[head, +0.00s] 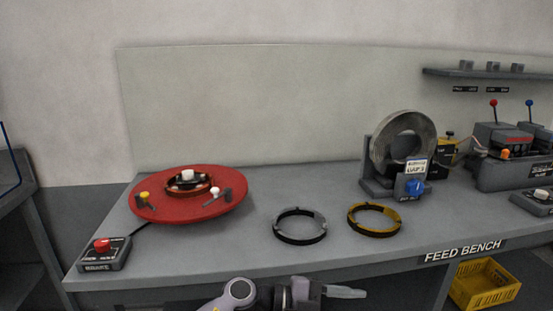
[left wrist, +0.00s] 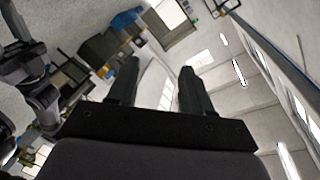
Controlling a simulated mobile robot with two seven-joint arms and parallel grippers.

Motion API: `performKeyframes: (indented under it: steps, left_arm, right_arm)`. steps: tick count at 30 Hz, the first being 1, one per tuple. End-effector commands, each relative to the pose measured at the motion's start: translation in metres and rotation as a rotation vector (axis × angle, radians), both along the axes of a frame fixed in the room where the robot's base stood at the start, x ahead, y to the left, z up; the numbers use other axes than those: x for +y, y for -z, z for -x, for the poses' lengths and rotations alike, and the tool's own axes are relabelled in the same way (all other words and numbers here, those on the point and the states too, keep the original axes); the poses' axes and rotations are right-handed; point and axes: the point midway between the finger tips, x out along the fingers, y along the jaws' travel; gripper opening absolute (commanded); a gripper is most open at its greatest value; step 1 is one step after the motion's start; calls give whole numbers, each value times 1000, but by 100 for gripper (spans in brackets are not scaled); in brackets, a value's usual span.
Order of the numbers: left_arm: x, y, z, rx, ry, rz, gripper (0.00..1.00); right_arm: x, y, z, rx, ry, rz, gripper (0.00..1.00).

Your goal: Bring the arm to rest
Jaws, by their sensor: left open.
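My left arm (head: 238,293) shows at the bottom edge of the head view, in front of the bench. Its gripper (head: 345,292) points to the right there, below the bench's front edge and touching nothing that I can see. In the left wrist view the gripper's two dark fingers (left wrist: 158,75) stand apart with nothing between them. Behind them are a pale wall, ceiling and windows. My right gripper is in neither view.
The feed bench (head: 250,250) carries a red turntable (head: 180,209), a brake box (head: 104,254), a grey-black ring (head: 300,238), a yellow ring (head: 374,232) and an upright grey ring (head: 402,119). A yellow crate (head: 486,287) is below at right. The bench's front middle is clear.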

Motion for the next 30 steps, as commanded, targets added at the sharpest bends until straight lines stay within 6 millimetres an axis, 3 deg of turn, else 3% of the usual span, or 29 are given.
performKeyframes:
  steps: [5, 8, 11, 17, 23, 27, 30]
  left_arm:
    - [22, -4, 1, 129, -241, 282, 50]
    - [48, 2, -3, 207, -406, 392, 50]
    - [80, 16, -6, 295, -581, 470, 50]
    - [157, 66, 4, 488, -942, 522, 50]
    - [235, 130, 48, 707, -1266, 449, 50]
    - [282, 170, 96, 862, -1443, 344, 50]
    - [305, 190, 129, 956, -1525, 266, 50]
  right_arm:
    - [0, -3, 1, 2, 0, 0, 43]
    - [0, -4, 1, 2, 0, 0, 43]
    - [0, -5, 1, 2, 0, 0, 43]
    - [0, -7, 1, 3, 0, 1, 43]
    - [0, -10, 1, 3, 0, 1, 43]
    - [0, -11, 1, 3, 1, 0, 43]
    - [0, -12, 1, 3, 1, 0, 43]
